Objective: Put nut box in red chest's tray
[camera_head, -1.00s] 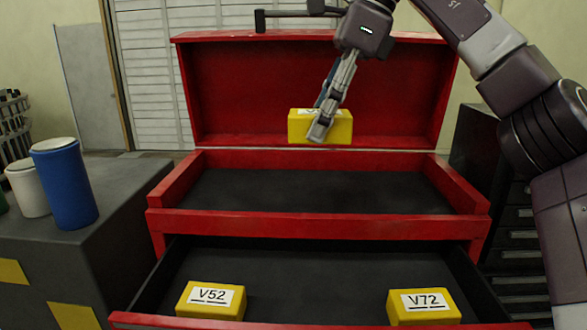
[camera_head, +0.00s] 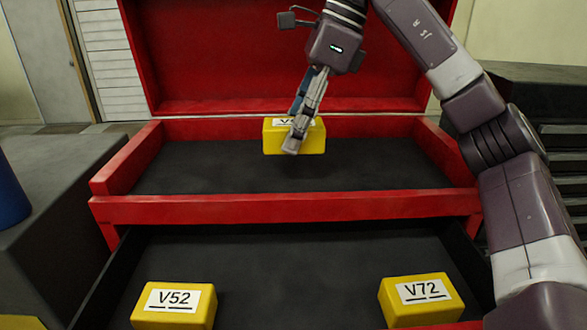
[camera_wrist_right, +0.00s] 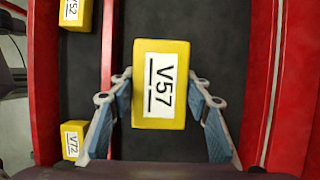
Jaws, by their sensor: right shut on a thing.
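The nut box in my right gripper (camera_head: 294,142) is a yellow block (camera_head: 314,142) with a white label, which reads V57 in the right wrist view (camera_wrist_right: 160,115). The gripper's fingers lie along two sides of it. It is held over the back part of the red chest's upper tray (camera_head: 210,168), which has a dark, empty floor and red walls (camera_head: 270,208). A faint shadow lies on the floor below the box. My left gripper is out of view.
The open drawer (camera_head: 285,265) below the tray holds two more yellow boxes, V52 (camera_head: 172,304) and V72 (camera_head: 420,300). The raised red lid (camera_head: 230,60) stands behind. A dark cabinet (camera_head: 60,180) is at left, with part of a blue cylinder (camera_head: 10,190) on it.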

